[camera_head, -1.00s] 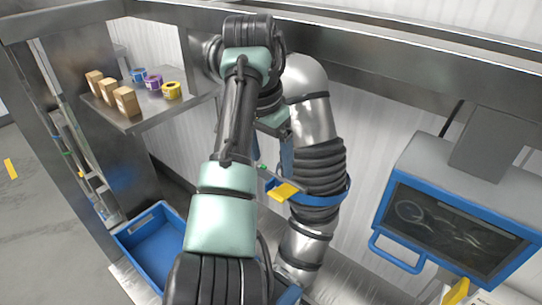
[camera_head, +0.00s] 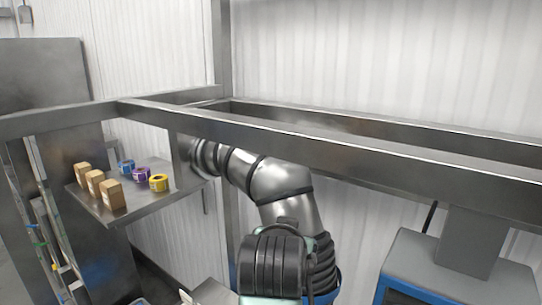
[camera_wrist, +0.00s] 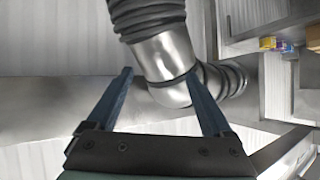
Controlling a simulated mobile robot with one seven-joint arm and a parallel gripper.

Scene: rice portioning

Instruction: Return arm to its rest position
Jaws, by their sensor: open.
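My gripper (camera_wrist: 159,90) shows in the wrist view with its two blue fingers spread wide apart and nothing between them. Behind the fingers in that view is a large silver pipe (camera_wrist: 165,55) with a black ribbed section; the gap to it cannot be told. In the head view my gripper is not visible. Part of my arm (camera_head: 273,265) shows at the bottom middle, in front of the silver pipe (camera_head: 277,182).
A metal frame beam (camera_head: 330,150) crosses the head view. A grey machine with a blue front (camera_head: 455,270) stands at lower right.

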